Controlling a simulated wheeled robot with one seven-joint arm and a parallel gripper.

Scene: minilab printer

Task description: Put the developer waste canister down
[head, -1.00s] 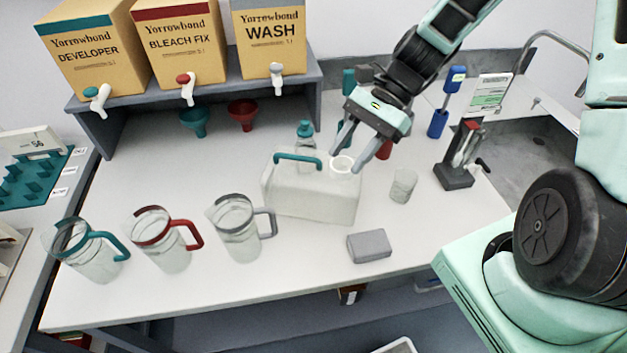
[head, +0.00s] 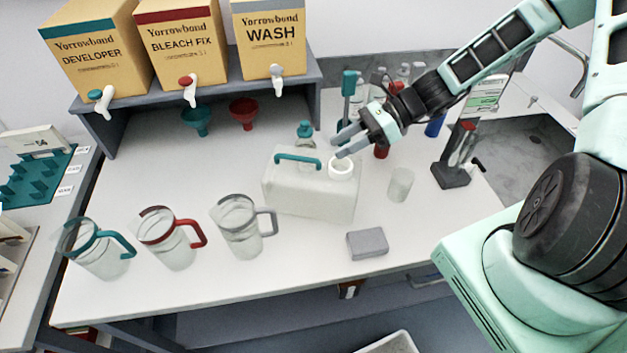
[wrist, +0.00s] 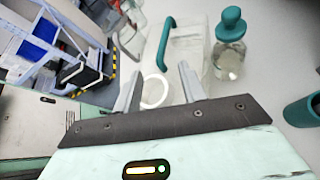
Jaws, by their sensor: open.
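The developer waste canister (head: 308,194) is a translucent white jug with a teal handle (head: 298,159) and a round white open neck (head: 341,168). It stands upright on the white worktop, near its middle. My gripper (head: 338,146) is open and empty, just above and behind the neck, apart from the handle. In the wrist view, my gripper's two fingers (wrist: 158,86) stand either side of the white neck ring (wrist: 154,92) in the picture. The canister (wrist: 185,55) and its teal handle (wrist: 166,42) lie beyond them. I cannot tell whether a finger touches the neck.
Three handled jugs, teal (head: 97,250), red (head: 168,238) and grey (head: 241,227), stand left of the canister. A teal-capped bottle (head: 305,135) is close behind it. A clear cup (head: 400,184) and grey block (head: 367,243) are to the right.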

